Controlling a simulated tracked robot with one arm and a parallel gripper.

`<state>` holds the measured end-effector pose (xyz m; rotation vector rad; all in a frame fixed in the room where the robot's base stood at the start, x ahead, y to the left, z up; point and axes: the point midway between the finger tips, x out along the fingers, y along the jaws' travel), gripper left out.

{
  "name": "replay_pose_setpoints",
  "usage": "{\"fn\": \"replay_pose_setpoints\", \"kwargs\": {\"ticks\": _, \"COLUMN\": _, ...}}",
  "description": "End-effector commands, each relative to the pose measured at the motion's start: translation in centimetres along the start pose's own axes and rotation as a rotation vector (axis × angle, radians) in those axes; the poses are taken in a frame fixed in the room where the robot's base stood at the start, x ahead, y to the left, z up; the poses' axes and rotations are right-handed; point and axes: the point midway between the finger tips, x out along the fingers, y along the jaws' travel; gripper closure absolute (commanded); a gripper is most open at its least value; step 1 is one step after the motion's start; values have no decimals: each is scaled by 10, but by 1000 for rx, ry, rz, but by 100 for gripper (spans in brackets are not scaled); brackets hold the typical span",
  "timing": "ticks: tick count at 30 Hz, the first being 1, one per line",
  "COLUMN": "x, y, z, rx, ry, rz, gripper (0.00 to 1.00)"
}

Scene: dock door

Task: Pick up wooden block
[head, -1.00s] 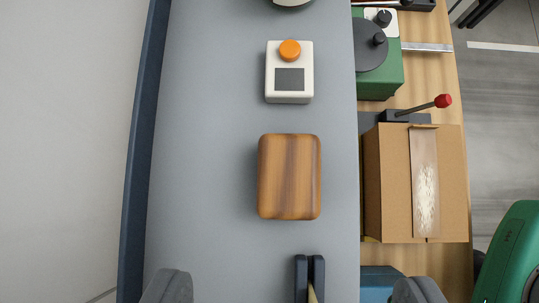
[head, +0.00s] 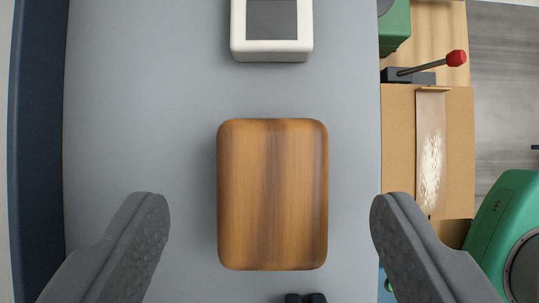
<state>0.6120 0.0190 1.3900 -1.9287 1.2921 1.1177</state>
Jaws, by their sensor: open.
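The wooden block (head: 272,195) is a brown, striped block with rounded corners. It lies on the grey surface (head: 140,90) in the middle of the head view, its long side running up and down the picture. My gripper (head: 270,215) is open, with one dark grey finger to the left of the block and one to the right. Both fingers are apart from the block, with a visible gap on each side. Nothing is between the fingertips except the view of the block.
A white box with a dark panel (head: 271,25) sits above the block. A small black object (head: 305,298) shows just below it. On the right are a cardboard box (head: 398,150), a lever with a red knob (head: 456,58) and green equipment (head: 500,230). A dark blue edge (head: 38,150) runs along the left.

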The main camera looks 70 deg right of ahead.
Motion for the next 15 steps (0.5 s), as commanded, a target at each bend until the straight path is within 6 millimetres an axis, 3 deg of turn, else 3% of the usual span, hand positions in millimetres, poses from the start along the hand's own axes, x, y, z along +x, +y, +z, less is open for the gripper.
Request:
{"fn": "replay_pose_setpoints", "kwargs": {"ticks": 9, "x": 30, "y": 1, "z": -1, "rx": -2, "ry": -1, "rz": 3, "gripper": 35}}
{"fn": "replay_pose_setpoints", "kwargs": {"ticks": 15, "x": 35, "y": 0, "z": 0, "rx": -2, "ry": 0, "rz": -2, "gripper": 35}}
